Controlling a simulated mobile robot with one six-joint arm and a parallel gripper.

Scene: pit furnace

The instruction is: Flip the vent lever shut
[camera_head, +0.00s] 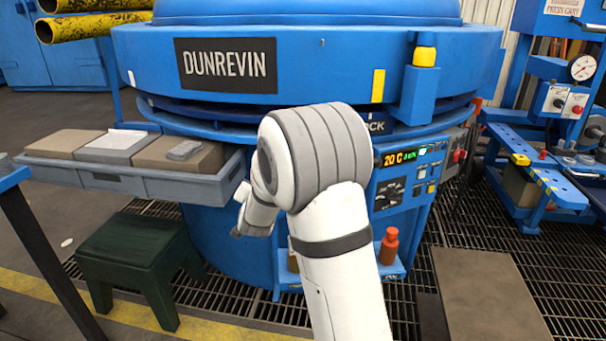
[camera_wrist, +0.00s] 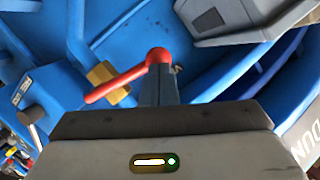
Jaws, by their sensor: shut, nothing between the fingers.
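The vent lever (camera_wrist: 120,83) shows in the wrist view as a red handle with a round red knob at its upper right end. The handle slants down to the left from the knob. My gripper (camera_wrist: 158,70) is shut and empty, with its narrow grey fingers pointing up at the knob. The fingertips overlap the knob's lower edge in the picture; I cannot tell whether they touch. In the head view my wrist bends down in front of the blue furnace (camera_head: 330,70), and the fingertips are not clear there. I cannot make out the lever in the head view.
A grey tray (camera_head: 150,182) with several blocks juts out left of my arm, above a dark green stool (camera_head: 130,250). A control panel (camera_head: 405,178) and an orange bottle (camera_head: 390,246) are right of my arm. A brass-coloured fitting (camera_wrist: 108,80) sits behind the lever.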

